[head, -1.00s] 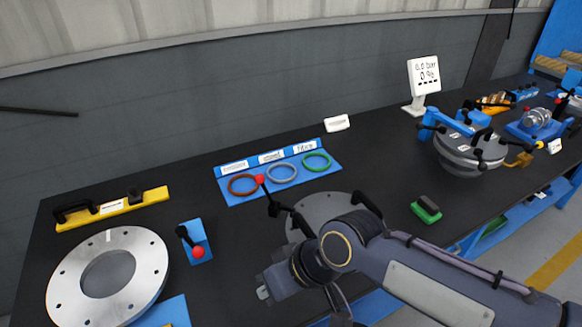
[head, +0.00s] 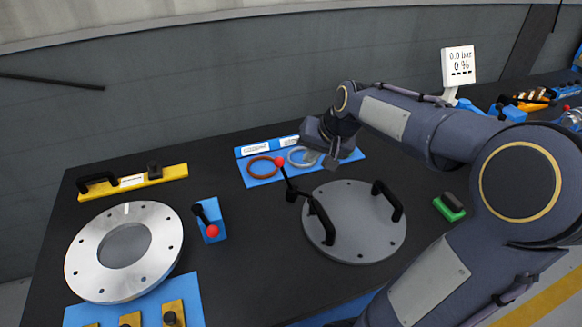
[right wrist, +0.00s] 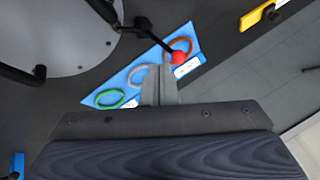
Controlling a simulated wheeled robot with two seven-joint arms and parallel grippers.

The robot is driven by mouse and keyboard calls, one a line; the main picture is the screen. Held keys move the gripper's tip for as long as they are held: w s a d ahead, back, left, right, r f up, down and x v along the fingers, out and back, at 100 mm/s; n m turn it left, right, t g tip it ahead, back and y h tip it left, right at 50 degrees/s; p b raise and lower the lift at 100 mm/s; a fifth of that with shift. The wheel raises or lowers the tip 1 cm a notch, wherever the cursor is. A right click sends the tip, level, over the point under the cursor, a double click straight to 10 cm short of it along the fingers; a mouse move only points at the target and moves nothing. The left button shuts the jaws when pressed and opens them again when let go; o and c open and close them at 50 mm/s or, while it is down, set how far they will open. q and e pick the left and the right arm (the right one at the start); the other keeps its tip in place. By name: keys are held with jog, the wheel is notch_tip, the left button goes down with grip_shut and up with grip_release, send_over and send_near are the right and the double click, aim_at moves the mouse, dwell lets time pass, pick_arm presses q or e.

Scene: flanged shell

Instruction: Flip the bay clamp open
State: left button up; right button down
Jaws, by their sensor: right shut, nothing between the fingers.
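A black lever with a red ball end (head: 279,162) stands tilted at the left edge of a round grey plate (head: 352,235) with two black handles. The right wrist view shows the same red ball (right wrist: 180,57) just beyond my fingertips. A second black lever with a red knob (head: 212,231) lies low on a small blue base (head: 210,212) further left. I cannot tell which is the bay clamp. My right gripper (head: 326,160) is shut and empty, above the blue ring board, right of the upright red ball. It also shows in the right wrist view (right wrist: 160,86). My left gripper is not in view.
A blue board (head: 262,180) with coloured rings lies behind the plate, partly hidden by my right arm. A silver flange ring (head: 87,250) and a yellow handled bar (head: 132,185) are at left. A green-black block (head: 449,207) lies right of the plate.

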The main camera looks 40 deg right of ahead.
jog(key=shift+m+h, duration=0.3)
jog(key=shift+m, duration=0.2)
jog(key=d, duration=0.1)
jog(key=w+d, duration=0.2)
jog(key=d, duration=0.1)
jog(key=shift+f, duration=0.4)
jog(key=x, duration=0.3)
jog(key=a+x, duration=0.1)
jog(key=x, duration=0.3)
jog(key=p+x, duration=0.1)
jog(key=x, duration=0.3)
jog(key=shift+w+a, duration=0.35)
jog(key=shift+w, duration=0.2)
jog(key=shift+w+a+f, duration=0.35)
jog(key=shift+w+a, duration=0.1)
jog(key=shift+w, duration=0.1)
jog(key=shift+p, duration=0.3)
